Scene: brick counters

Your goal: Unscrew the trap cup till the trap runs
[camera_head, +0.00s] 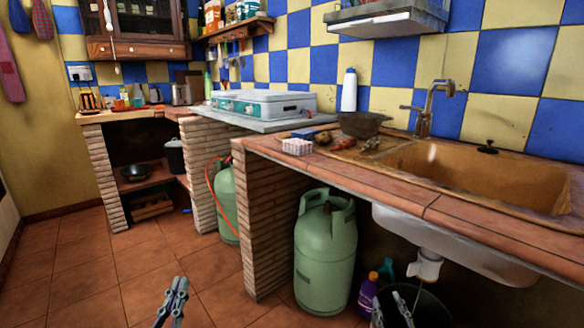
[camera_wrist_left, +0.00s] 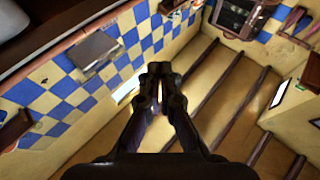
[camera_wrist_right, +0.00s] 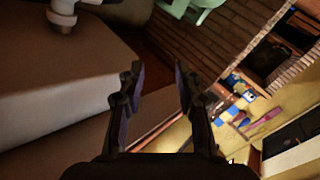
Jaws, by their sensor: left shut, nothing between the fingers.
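The white trap (camera_head: 425,265) hangs under the sink basin (camera_head: 450,238), with its cup at the lower end. It also shows at the top left of the right wrist view (camera_wrist_right: 63,15), apart from my fingers. My right gripper (camera_head: 391,302) is below and left of the trap in the head view, open and empty in the right wrist view (camera_wrist_right: 158,72). My left gripper (camera_head: 180,284) is over the floor at the lower left, far from the trap. Its fingers are together and empty in the left wrist view (camera_wrist_left: 160,72).
A dark bucket (camera_head: 434,310) stands below the trap, partly behind my right gripper. A purple bottle (camera_head: 367,295) and a teal bottle (camera_head: 387,271) stand beside it. A green gas cylinder (camera_head: 325,255) stands left of them by the brick pillar (camera_head: 262,220). The tiled floor at left is clear.

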